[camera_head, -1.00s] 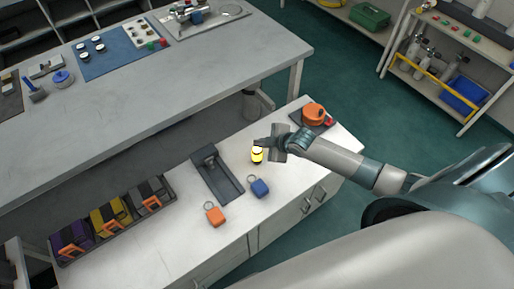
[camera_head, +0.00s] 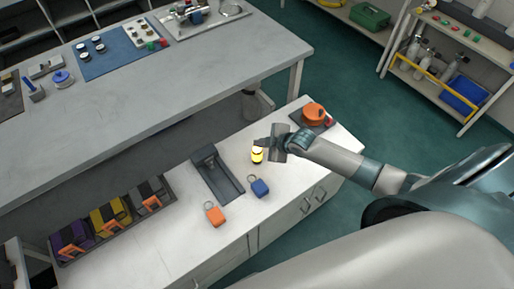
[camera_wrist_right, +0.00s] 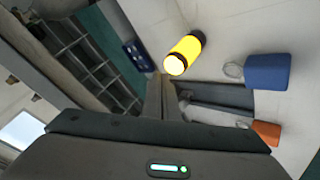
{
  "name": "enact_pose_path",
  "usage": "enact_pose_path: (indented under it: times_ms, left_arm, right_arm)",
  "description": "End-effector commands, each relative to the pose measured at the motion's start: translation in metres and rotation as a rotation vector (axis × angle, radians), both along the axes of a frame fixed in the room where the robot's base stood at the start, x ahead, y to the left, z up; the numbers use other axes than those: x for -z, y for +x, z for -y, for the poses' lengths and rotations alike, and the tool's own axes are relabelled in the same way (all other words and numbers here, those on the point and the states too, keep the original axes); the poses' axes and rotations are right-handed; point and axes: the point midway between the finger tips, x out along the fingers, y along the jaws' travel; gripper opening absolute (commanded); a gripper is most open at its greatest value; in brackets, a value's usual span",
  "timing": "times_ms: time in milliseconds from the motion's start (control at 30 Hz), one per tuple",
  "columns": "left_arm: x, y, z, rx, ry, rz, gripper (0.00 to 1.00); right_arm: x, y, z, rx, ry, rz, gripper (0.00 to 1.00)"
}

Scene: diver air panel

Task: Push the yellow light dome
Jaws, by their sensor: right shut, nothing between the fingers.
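The yellow light dome (camera_head: 257,155) is a small glowing yellow cylinder with dark bands. It stands on the white cabinet top, between the dark grey holder and the orange round object. In the right wrist view the yellow light (camera_wrist_right: 183,54) shows bright, just beyond the fingertips. My right gripper (camera_head: 259,142) is shut and empty, with its fingertips right at the top of the light. I cannot tell whether they touch it. The right fingers (camera_wrist_right: 160,85) point toward the light in the wrist view. My left gripper is not in view.
A dark grey holder (camera_head: 229,186), a blue tag (camera_head: 260,188) and an orange tag (camera_head: 216,217) lie nearby on the cabinet. An orange round object (camera_head: 313,112) sits on a dark base behind. A tray with purple, yellow and grey packs (camera_head: 110,214) is at the left.

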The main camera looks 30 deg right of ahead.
Motion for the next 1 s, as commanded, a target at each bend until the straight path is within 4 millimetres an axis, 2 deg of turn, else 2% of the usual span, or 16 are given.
enact_pose_path:
  times_ms: [1000]
  left_arm:
    - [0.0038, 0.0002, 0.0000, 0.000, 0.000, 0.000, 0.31]
  right_arm:
    - [0.0089, -0.0001, 0.0001, 0.000, 0.000, 0.000, 0.00]
